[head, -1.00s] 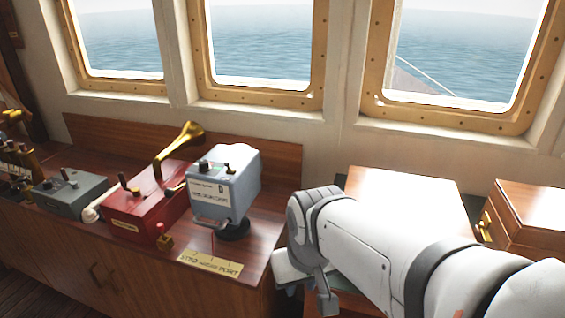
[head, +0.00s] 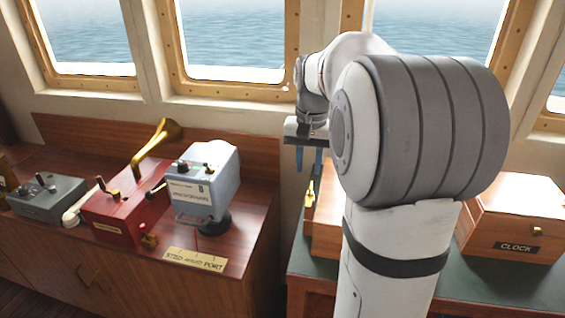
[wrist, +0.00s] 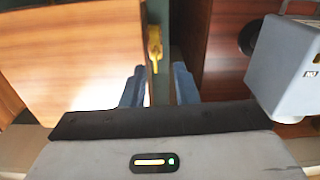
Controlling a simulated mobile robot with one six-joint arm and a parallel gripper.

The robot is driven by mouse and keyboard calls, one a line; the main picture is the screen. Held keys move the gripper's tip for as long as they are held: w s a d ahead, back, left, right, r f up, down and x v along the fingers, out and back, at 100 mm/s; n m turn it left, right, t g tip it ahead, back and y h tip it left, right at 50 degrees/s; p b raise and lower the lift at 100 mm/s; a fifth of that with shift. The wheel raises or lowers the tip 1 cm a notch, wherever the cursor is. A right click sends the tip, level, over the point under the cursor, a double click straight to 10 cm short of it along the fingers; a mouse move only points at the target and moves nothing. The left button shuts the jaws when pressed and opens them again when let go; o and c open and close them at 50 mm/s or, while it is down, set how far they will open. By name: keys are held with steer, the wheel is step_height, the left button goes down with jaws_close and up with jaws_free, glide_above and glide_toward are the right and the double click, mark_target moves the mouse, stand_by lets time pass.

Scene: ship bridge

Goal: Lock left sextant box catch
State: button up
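The sextant box, a brown wooden box (head: 326,238), stands mostly hidden behind my arm in the head view. In the wrist view its lid (wrist: 70,50) fills the upper left. A brass catch (head: 310,192) is on its left side; it also shows in the wrist view (wrist: 154,48) in the gap beside the box. I cannot tell whether the catch is locked. My gripper (head: 309,162) points down above the catch. In the wrist view its two blue fingers (wrist: 160,78) are apart with nothing held between them, and the catch lies just past the fingertips.
A blue-grey instrument (head: 203,183) and a red box with a brass horn (head: 125,212) stand on the left console, close to my gripper's side. A wooden box labelled CLOCK (head: 512,225) stands to the right. Windows line the wall behind.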

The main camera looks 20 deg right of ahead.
mark_target(310, 194)
steer(key=shift+w+d+r+m, duration=0.15)
steer(key=shift+w+d, duration=0.2)
steer(key=shift+d, duration=0.05)
steer(key=shift+w+d+r+m, duration=0.1)
steer(key=shift+w+d+m, duration=0.05)
steer(key=shift+w+d, duration=0.2)
steer(key=shift+d+f, duration=0.1)
steer(key=shift+f, duration=0.2)
step_height(310, 194, down, 7)
steer(key=shift+f, duration=0.1)
